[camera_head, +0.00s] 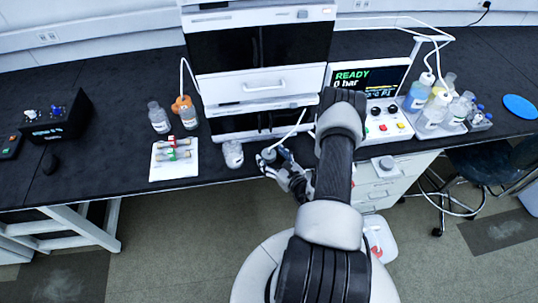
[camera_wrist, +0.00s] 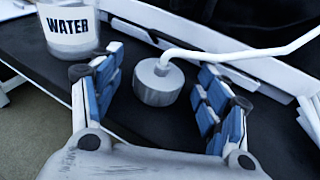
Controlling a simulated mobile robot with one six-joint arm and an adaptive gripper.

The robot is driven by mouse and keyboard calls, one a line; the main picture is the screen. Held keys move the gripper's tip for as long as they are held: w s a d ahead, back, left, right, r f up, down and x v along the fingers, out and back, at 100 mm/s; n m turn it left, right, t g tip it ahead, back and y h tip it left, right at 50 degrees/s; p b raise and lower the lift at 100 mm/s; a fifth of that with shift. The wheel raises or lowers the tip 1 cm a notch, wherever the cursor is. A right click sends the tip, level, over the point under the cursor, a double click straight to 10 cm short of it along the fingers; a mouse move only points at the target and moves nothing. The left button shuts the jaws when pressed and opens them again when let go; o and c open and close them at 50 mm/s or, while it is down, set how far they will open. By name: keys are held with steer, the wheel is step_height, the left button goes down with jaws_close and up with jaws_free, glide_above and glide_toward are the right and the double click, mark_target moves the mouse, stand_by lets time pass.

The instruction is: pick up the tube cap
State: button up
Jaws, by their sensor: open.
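The tube cap (camera_wrist: 158,87) is a short grey cylinder with a white tube rising from its top and running off to the right. It stands upright on the dark bench top. My gripper (camera_wrist: 160,72) is open, with one blue-padded finger on each side of the cap and a visible gap on both sides. In the head view the cap (camera_head: 268,154) is a small grey spot near the bench's front edge, close to my gripper (camera_head: 277,160), and partly hidden by it.
A clear bottle marked WATER (camera_wrist: 68,24) stands just left of my gripper, close to the left finger. It also shows in the head view (camera_head: 233,154). A white instrument stack (camera_head: 262,85) rises behind. A white tray with vials (camera_head: 172,171) lies further left.

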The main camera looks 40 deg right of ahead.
steer(key=shift+c, duration=0.4)
steer(key=c, duration=1.1)
steer(key=shift+r, duration=0.15)
